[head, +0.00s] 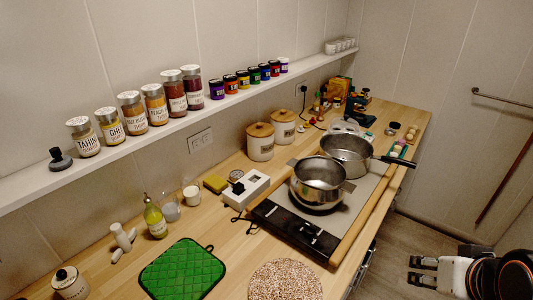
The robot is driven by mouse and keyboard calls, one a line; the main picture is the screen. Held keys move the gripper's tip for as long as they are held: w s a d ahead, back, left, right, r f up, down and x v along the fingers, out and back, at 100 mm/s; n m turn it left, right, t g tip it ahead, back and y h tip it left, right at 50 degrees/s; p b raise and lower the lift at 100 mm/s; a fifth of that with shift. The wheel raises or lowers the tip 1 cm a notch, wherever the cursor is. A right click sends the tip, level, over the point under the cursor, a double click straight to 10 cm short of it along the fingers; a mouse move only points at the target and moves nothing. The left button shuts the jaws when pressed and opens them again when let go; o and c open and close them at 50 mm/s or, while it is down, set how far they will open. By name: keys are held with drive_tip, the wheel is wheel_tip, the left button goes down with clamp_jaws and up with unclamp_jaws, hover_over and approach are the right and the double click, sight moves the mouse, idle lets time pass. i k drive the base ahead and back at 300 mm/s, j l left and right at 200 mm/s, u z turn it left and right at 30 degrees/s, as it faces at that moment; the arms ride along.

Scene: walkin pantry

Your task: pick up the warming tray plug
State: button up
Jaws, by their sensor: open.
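The warming tray (350,208) lies on the counter, a grey plate with a black front panel (296,231). A thin black cord (243,217) lies by its left end, next to a white box (257,182) that looks like a socket block. A small black piece (238,188) sits on that block and may be the plug; it is too small to be sure. Another dark plug-like piece (304,89) is at the wall outlet, with a cord hanging down. My gripper (411,269) is open and empty at the lower right, beyond the counter's front edge, far from these.
Two steel pots (318,184) (346,154) stand on the tray; one handle sticks out over the counter's edge. A yellow sponge (215,184), white cup (192,195), oil bottle (155,220), green pot holder (182,270) and round speckled mat (285,281) occupy the counter. Jars line the shelf above.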

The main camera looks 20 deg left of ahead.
sight(239, 188)
drive_tip(key=u, duration=1.25)
drive_tip(key=i+l+u, duration=0.2)
drive_tip(key=l+u, duration=0.15)
drive_tip(key=l, duration=0.3)
drive_tip(key=i+l+u, duration=0.1)
drive_tip(key=l+u, duration=0.25)
drive_tip(key=l, duration=0.35)
drive_tip(key=l+u, duration=0.35)
drive_tip(key=l, duration=0.35)
